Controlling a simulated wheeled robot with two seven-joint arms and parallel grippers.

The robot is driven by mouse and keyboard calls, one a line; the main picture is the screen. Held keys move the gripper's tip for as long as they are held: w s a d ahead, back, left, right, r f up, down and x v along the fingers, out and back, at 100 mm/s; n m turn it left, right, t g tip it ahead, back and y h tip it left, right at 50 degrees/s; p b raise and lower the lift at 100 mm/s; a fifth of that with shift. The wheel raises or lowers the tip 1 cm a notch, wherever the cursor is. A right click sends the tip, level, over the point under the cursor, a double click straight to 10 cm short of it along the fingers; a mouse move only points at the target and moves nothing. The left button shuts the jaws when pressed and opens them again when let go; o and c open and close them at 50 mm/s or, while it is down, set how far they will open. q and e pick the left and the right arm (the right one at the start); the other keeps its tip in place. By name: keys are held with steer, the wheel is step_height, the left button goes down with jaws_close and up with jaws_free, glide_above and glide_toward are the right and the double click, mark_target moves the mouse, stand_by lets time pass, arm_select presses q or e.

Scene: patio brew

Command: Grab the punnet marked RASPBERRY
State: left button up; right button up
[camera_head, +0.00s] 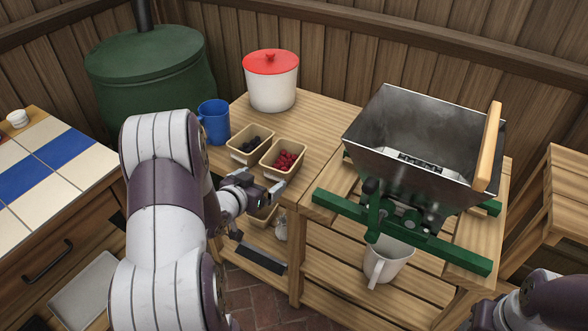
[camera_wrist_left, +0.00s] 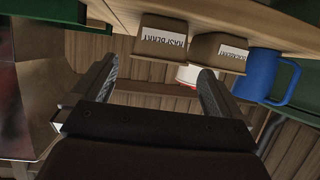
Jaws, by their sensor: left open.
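The RASPBERRY punnet (camera_head: 270,165), a tan box of red berries, stands on the wooden table near its front edge. In the left wrist view, which is upside down, its label reads RASPBERRY on the punnet (camera_wrist_left: 148,50). My left gripper (camera_head: 278,228) is open and empty, in front of the table edge and below the punnet, apart from it. In the wrist view the fingers (camera_wrist_left: 158,66) are spread, with the punnet beyond them.
A punnet of dark berries (camera_head: 237,149) stands close beside, left of the RASPBERRY one. Behind are a blue mug (camera_head: 214,124) and a white pot with red lid (camera_head: 271,92). A metal hopper on a green frame (camera_head: 400,225) stands right.

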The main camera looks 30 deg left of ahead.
mark_target(281, 166)
arm_select(q)
steer(key=b+x, duration=0.2)
steer(key=x, duration=1)
steer(key=shift+w+a, duration=0.1)
steer(key=shift+w, duration=0.15)
steer(key=shift+s+r, duration=0.1)
steer(key=shift+r, duration=0.05)
steer(key=c, duration=0.8)
